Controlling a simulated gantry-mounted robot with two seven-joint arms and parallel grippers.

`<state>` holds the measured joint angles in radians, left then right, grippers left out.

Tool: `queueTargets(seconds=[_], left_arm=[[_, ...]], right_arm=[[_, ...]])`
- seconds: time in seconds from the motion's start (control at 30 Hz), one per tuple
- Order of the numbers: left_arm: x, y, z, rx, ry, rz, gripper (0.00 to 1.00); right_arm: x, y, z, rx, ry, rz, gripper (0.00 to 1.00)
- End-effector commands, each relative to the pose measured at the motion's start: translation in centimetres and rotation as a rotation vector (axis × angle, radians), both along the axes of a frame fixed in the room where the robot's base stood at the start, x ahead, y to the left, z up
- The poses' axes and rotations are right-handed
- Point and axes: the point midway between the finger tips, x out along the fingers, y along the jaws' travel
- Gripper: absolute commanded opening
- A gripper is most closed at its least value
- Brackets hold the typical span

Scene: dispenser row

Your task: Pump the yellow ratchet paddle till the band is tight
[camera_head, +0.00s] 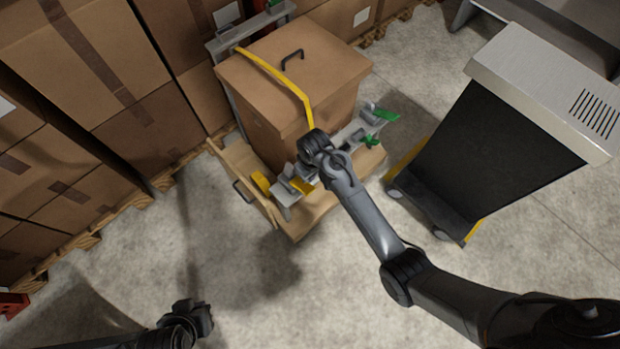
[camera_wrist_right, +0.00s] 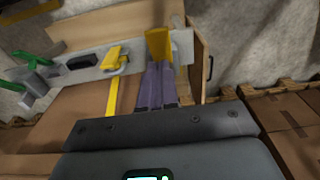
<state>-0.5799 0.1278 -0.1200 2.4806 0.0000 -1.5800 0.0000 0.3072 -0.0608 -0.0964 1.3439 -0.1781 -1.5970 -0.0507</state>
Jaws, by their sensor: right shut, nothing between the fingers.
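The yellow ratchet paddle (camera_wrist_right: 159,45) stands just beyond my right fingertips in the right wrist view. It shows as a yellow tab (camera_head: 302,186) at the grey rail in the head view. My right gripper (camera_wrist_right: 157,72) is shut and empty, its tips close to the paddle; I cannot tell whether they touch. The yellow band (camera_head: 285,80) runs over the cardboard box (camera_head: 330,65) and down its front. It also shows beside my fingers in the wrist view (camera_wrist_right: 112,95). My left gripper (camera_head: 200,318) is low at the left, away from the box; its fingers are unclear.
The grey rail (camera_wrist_right: 85,75) carries another yellow fitting (camera_wrist_right: 115,58) and green levers (camera_wrist_right: 33,75). Another yellow piece (camera_head: 260,183) is at the rail's left end. A dark cabinet (camera_head: 500,150) stands right. Stacked cartons (camera_head: 80,60) line the left. The floor in front is clear.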

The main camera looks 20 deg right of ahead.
Motion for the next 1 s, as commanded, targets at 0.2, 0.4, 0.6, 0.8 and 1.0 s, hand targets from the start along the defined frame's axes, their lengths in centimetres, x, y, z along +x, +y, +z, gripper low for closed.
queueTargets(seconds=[0.2, 0.4, 0.6, 0.8, 1.0], left_arm=[[0.0, 0.0, 1.3, 0.000, 0.000, 0.000, 0.00], [0.0, -0.1, 1.2, -0.004, 0.001, 0.003, 0.00], [0.0, -0.3, 1.2, -0.012, 0.001, 0.008, 0.00], [0.0, -0.3, 0.7, -0.014, 0.001, 0.009, 0.00], [0.0, -0.3, -0.7, -0.011, 0.001, 0.007, 0.00]], right_arm=[[1.5, 0.1, 2.9, 0.001, -0.030, 0.000, 0.00], [1.6, 0.1, 3.0, 0.001, -0.034, 0.000, 0.00], [1.6, 0.1, 2.9, 0.001, -0.034, 0.000, 0.00], [1.7, 0.1, 1.6, 0.000, -0.032, 0.000, 0.00], [2.0, 0.2, -1.4, 0.000, -0.032, 0.001, 0.00]])
